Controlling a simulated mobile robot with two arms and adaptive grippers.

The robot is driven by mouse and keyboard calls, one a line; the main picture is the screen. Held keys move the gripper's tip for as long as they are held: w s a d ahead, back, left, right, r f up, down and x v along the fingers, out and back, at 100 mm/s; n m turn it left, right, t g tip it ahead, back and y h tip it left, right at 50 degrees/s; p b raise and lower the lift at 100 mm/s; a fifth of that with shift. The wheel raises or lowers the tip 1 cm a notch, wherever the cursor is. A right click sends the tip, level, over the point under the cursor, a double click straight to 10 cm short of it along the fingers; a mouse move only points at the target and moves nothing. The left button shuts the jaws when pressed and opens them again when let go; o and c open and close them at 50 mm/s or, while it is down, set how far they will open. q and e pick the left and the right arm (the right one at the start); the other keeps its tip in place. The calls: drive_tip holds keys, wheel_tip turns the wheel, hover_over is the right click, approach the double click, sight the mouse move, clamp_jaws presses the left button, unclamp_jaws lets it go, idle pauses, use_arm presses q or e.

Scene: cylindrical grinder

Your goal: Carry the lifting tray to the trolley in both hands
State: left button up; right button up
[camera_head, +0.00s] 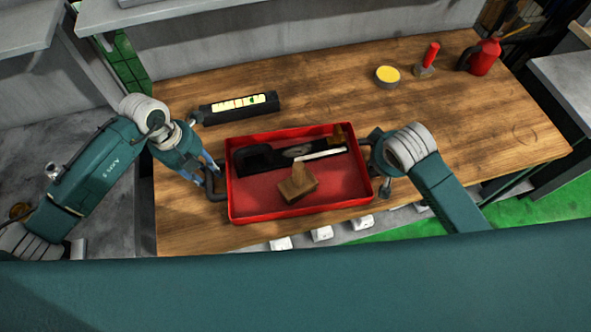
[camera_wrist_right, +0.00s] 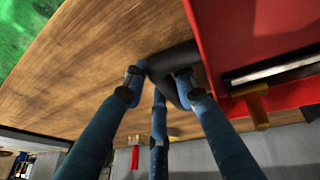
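The red lifting tray (camera_head: 290,216) rests on the wooden workbench, with a dark handle at each short end. It carries a dark clamp-like tool, a pale bar, a brown block and a small brass-coloured piece. My left gripper (camera_head: 206,172) is at the left handle, its blue fingers visibly parted around it. My right gripper (camera_head: 376,165) is at the right handle, mostly hidden by its wrist. In the right wrist view its fingers (camera_wrist_right: 160,85) straddle the dark handle (camera_wrist_right: 172,62); how tightly is unclear. I cannot identify the trolley.
On the workbench (camera_head: 440,122), a black box with a coloured label (camera_head: 240,107) lies behind the tray. A yellow-topped tin (camera_head: 387,76), a red-handled tool (camera_head: 429,58) and a red can (camera_head: 484,57) stand farther back right. Bench right of my right arm is clear.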

use_arm(q)
clamp_jaws()
use_arm(e)
clamp_jaws()
